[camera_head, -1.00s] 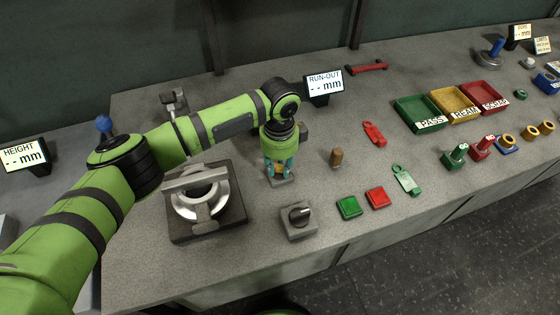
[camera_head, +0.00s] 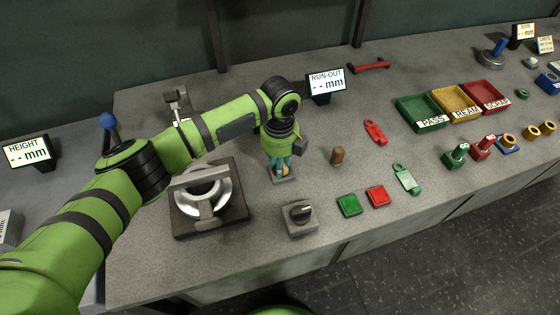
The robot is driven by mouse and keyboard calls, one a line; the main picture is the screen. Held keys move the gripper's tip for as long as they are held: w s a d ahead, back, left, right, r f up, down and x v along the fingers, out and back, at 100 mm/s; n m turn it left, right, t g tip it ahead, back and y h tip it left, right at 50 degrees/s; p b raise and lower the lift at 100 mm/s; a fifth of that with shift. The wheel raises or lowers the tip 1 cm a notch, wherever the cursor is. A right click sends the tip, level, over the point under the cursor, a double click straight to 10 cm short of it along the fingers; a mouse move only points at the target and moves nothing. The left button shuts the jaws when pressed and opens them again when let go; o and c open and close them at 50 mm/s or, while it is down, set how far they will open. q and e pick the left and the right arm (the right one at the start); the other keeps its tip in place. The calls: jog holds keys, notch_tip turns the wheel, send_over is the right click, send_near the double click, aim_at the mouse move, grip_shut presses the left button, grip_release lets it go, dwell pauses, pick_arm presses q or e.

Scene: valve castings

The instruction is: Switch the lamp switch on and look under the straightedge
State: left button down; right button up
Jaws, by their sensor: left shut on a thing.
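My left gripper (camera_head: 280,166) points down at a small grey base (camera_head: 285,179) on the bench. It is shut on a small part above that base, with a little orange showing between the teal fingers; the fingers hide most of it. I cannot tell for sure whether this is the lamp switch. A grey box with a black rotary knob (camera_head: 299,214) stands apart, in front of the gripper. A grey bar, seemingly the straightedge (camera_head: 200,181), lies across a pale ring casting (camera_head: 222,194) on a dark plate. My right gripper is not in view.
Green (camera_head: 349,205) and red (camera_head: 378,195) buttons sit near the front edge. The run-out display (camera_head: 326,85) stands behind; trays are farther right.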

pick_arm(q)
jog(key=shift+m, duration=1.1)
jog(key=c, duration=1)
grip_release()
jog(key=shift+r, duration=0.15)
notch_tip(320, 180, up, 12)
jog(key=shift+f, duration=0.1)
